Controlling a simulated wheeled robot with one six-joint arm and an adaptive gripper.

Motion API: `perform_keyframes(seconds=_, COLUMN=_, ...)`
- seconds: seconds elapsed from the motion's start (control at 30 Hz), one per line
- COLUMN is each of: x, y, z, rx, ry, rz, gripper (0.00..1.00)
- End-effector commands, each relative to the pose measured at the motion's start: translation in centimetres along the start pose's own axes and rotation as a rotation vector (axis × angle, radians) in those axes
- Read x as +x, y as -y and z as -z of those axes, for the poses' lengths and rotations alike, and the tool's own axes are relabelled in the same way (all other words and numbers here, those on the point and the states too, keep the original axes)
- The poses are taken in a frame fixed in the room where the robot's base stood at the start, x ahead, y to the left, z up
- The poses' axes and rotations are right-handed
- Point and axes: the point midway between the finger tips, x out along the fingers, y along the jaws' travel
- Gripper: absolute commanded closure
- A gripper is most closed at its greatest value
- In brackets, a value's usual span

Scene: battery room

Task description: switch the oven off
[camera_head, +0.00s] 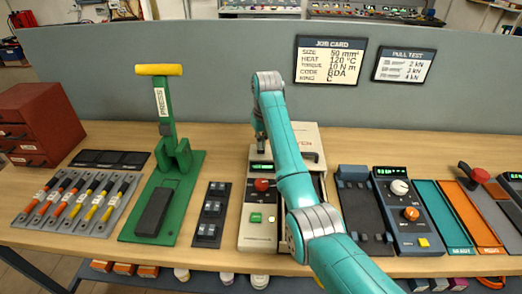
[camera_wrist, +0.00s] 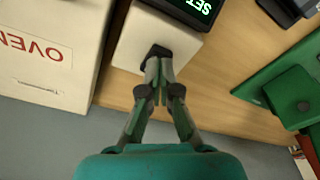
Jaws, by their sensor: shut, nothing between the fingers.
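The oven (camera_head: 310,140) is a cream box behind my arm at the middle of the table; my arm hides much of it. In the wrist view its top (camera_wrist: 50,50) reads "OVEN" upside down. A cream control panel (camera_head: 247,208) on its left carries a lit green display (camera_head: 261,166), a red knob (camera_head: 262,185) and a green button (camera_head: 256,217). My gripper (camera_head: 261,148) is over the panel's back end. In the wrist view my gripper (camera_wrist: 158,68) is shut and empty, its tips at a small black part (camera_wrist: 152,53) on the panel; contact is unclear.
A green press (camera_head: 176,160) with a yellow handle stands left, beside a small block of switches (camera_head: 211,215). A dark blue control unit (camera_head: 408,210) with knobs stands right. A grey partition (camera_head: 215,75) with a job card (camera_head: 329,61) rises behind the table.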

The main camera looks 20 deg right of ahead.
Motion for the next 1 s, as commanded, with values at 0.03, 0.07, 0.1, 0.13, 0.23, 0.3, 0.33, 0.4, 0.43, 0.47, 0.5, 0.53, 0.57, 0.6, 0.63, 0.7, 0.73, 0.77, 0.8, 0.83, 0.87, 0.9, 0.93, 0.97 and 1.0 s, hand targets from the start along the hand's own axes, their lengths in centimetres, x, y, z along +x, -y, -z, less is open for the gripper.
perform_keyframes(seconds=0.03, x=0.1, y=0.0, z=0.0, rx=0.000, ry=0.000, rz=0.000, gripper=1.00)
perform_keyframes(seconds=0.07, x=0.1, y=0.0, z=0.0, rx=0.000, ry=0.000, rz=0.000, gripper=1.00)
perform_keyframes(seconds=0.1, x=0.2, y=0.0, z=0.0, rx=0.000, ry=0.001, rz=0.000, gripper=1.00)
perform_keyframes(seconds=0.13, x=0.2, y=0.0, z=0.0, rx=0.000, ry=0.001, rz=0.000, gripper=1.00)
perform_keyframes(seconds=0.23, x=0.3, y=0.0, z=-0.1, rx=0.000, ry=0.001, rz=0.000, gripper=1.00)
perform_keyframes(seconds=0.3, x=0.4, y=0.0, z=-0.1, rx=0.000, ry=0.001, rz=0.000, gripper=1.00)
perform_keyframes(seconds=0.33, x=0.5, y=0.0, z=-0.1, rx=0.000, ry=0.001, rz=0.000, gripper=1.00)
perform_keyframes(seconds=0.4, x=0.6, y=0.0, z=-0.1, rx=0.000, ry=0.001, rz=0.000, gripper=1.00)
perform_keyframes(seconds=0.43, x=0.6, y=0.0, z=-0.1, rx=0.000, ry=0.001, rz=0.000, gripper=1.00)
perform_keyframes(seconds=0.47, x=0.7, y=0.0, z=-0.1, rx=0.000, ry=0.001, rz=0.000, gripper=1.00)
perform_keyframes(seconds=0.5, x=0.7, y=0.0, z=-0.1, rx=0.000, ry=0.001, rz=0.000, gripper=1.00)
perform_keyframes(seconds=0.53, x=0.7, y=0.0, z=-0.1, rx=0.000, ry=0.001, rz=0.000, gripper=1.00)
perform_keyframes(seconds=0.57, x=0.8, y=0.0, z=-0.1, rx=0.000, ry=0.001, rz=0.000, gripper=1.00)
perform_keyframes(seconds=0.6, x=0.8, y=0.0, z=-0.2, rx=0.000, ry=0.001, rz=0.000, gripper=1.00)
perform_keyframes(seconds=0.63, x=0.9, y=0.0, z=-0.2, rx=0.000, ry=0.001, rz=0.000, gripper=1.00)
perform_keyframes(seconds=0.7, x=1.0, y=0.0, z=-0.2, rx=0.000, ry=0.001, rz=0.000, gripper=1.00)
perform_keyframes(seconds=0.73, x=1.0, y=0.0, z=-0.2, rx=0.000, ry=0.001, rz=0.000, gripper=1.00)
perform_keyframes(seconds=0.77, x=1.0, y=0.0, z=-0.2, rx=0.000, ry=0.001, rz=0.000, gripper=1.00)
perform_keyframes(seconds=0.8, x=1.1, y=0.0, z=-0.2, rx=0.000, ry=0.001, rz=0.000, gripper=1.00)
perform_keyframes(seconds=0.83, x=1.1, y=0.0, z=-0.2, rx=0.000, ry=0.001, rz=0.000, gripper=1.00)
perform_keyframes(seconds=0.87, x=1.2, y=0.0, z=-0.2, rx=0.000, ry=0.001, rz=0.000, gripper=1.00)
perform_keyframes(seconds=0.9, x=1.2, y=0.0, z=-0.2, rx=0.000, ry=0.001, rz=0.000, gripper=1.00)
perform_keyframes(seconds=0.93, x=1.3, y=0.0, z=-0.2, rx=0.000, ry=0.001, rz=0.000, gripper=1.00)
perform_keyframes(seconds=0.97, x=1.3, y=0.0, z=-0.2, rx=0.000, ry=0.001, rz=0.000, gripper=1.00)
perform_keyframes(seconds=1.0, x=1.3, y=0.0, z=-0.2, rx=0.000, ry=0.001, rz=0.000, gripper=1.00)
